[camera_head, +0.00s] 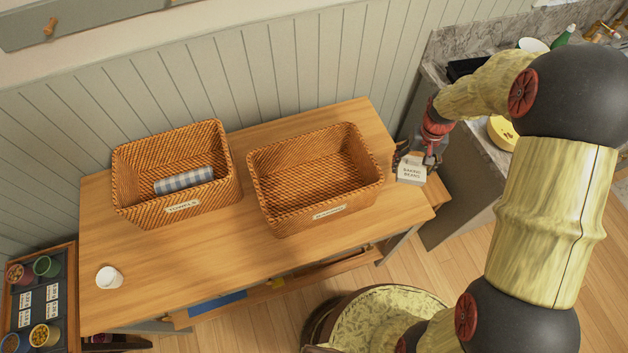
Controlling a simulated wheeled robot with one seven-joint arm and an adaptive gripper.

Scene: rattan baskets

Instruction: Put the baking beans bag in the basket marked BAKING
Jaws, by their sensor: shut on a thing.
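The baking beans bag, a small pale packet (411,173) with dark lettering, is at the right end of the wooden table. My gripper (410,158) is shut on its top, and the bag hangs upright from it. Whether the bag touches the tabletop is not clear. The BAKING basket (330,218) is a rattan basket left of the bag, with a white label on its front whose letters are hard to read. It looks empty. My gripper is outside it, beyond its right wall.
A second rattan basket labelled TOWELS (183,209) holds a blue checked rolled cloth (184,180). A white cup (109,277) stands on the table (200,262) at front left. A tray with small pots (45,300) is at far left. A counter with a sink is at right.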

